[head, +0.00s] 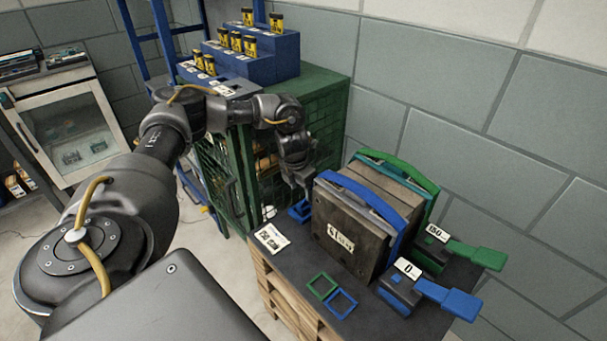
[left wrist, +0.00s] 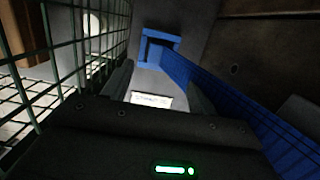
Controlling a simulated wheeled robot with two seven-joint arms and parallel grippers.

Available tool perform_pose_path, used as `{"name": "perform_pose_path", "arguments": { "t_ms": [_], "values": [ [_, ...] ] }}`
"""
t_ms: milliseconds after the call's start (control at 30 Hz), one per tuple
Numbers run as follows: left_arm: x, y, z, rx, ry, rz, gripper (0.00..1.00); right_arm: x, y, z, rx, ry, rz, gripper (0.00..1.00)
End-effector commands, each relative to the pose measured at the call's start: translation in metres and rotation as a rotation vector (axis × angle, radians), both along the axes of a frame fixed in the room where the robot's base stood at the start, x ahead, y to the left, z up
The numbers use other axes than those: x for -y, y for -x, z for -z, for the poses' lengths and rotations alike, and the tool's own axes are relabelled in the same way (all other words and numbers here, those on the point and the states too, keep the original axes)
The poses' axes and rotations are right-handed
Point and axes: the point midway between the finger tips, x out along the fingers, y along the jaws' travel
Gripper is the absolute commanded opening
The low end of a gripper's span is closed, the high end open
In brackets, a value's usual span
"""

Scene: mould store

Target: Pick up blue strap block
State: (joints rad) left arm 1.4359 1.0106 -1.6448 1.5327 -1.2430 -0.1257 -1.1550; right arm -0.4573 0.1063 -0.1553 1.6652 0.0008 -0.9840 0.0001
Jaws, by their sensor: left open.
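The block with the blue strap (head: 336,215) stands upright on the dark bench top, its dark, worn face towards me with a white label. The blue strap (head: 368,192) arches over its top edge. My left gripper (head: 302,186) is open and empty, pointing down just left of the block's upper left corner, apart from the label face. In the left wrist view, the blue strap (left wrist: 235,95) runs diagonally from upper middle to lower right, beside the open fingers (left wrist: 158,95). A blue square frame (left wrist: 160,47) shows beyond the fingertips. My right gripper is out of view.
A similar block with a green strap (head: 402,170) stands directly behind. Blue (head: 450,299) and green (head: 475,255) levered pieces stand to the right. Flat green (head: 322,286) and blue (head: 343,303) outlines lie in front. A green mesh cabinet (head: 325,110) is close behind my left arm.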

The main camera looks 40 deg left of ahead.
Motion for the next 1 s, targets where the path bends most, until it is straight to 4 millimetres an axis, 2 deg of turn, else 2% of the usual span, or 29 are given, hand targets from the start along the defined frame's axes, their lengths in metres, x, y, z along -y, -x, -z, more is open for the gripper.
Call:
{"name": "perform_pose_path", "arguments": {
  "t_ms": [100,367,533,700,1000],
  "values": [
    [-0.001,-0.001,0.014,0.0,-0.001,-0.001,0.58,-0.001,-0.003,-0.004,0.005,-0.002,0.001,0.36],
    [-0.002,-0.001,0.023,-0.001,-0.001,-0.003,0.58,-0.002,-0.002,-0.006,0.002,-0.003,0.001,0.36],
    [-0.002,-0.002,0.047,-0.002,-0.002,-0.004,0.58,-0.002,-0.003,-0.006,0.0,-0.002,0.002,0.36],
    [-0.002,-0.005,0.067,-0.002,0.0,-0.004,0.58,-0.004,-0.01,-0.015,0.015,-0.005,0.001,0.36],
    [-0.002,-0.006,0.071,0.0,0.001,-0.005,0.58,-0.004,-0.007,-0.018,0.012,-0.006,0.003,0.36]
  ]
}}
